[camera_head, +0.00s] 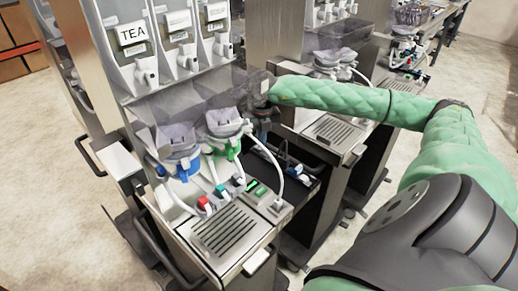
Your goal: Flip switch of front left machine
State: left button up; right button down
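The front left machine (185,93) is a steel dispenser with a TEA label and tap-fitted containers. Below them are clear hoppers with a blue part (183,168) and a green part (224,148). On its lower ledge are a red switch-like piece (204,203), a teal one (221,190) and green ones (257,189). My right arm, in a green sleeve, comes in from the right. Its dark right gripper (262,112) is beside the hoppers' right side, above the ledge. Its fingers are too small and partly hidden to read. My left gripper is not in view.
A slotted drip tray (223,236) sits at the machine's front, with a curved white tube nearby. A second machine with its own drip tray (332,131) stands to the right, under my arm. The pale floor (40,200) at the left is clear.

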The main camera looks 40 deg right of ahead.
jog(key=shift+f+b, duration=0.65)
jog(key=shift+f, duration=0.1)
dwell(0.5)
jog(key=shift+r+p, duration=1)
jog(key=shift+r, duration=2.5)
